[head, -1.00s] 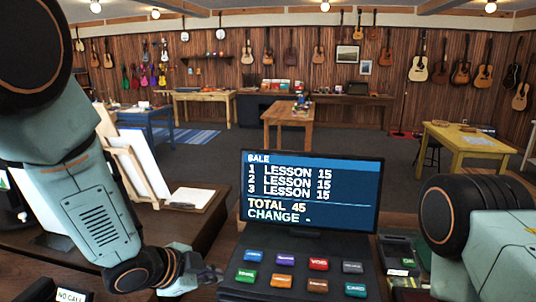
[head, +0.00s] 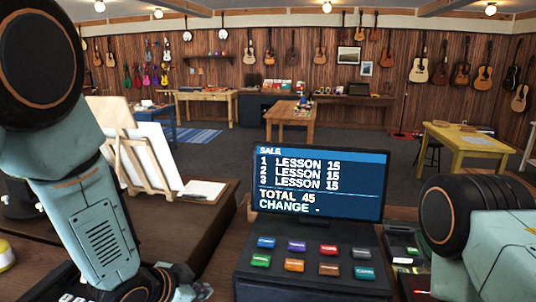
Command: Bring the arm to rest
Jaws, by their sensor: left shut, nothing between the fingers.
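My left arm comes in from the left and bends down to the bottom edge. My left gripper (head: 197,291) is at the bottom edge, left of the cash register, and only partly in view. It is shut, with nothing seen in it. My right arm shows at the right edge, folded close to the camera; its gripper is out of view.
A cash register (head: 318,183) with coloured keys stands on the counter in front of me, its screen reading total 45. A card terminal (head: 401,243) is right of it. A wooden easel (head: 147,165) stands at the left. The floor (head: 350,140) beyond is partly clear.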

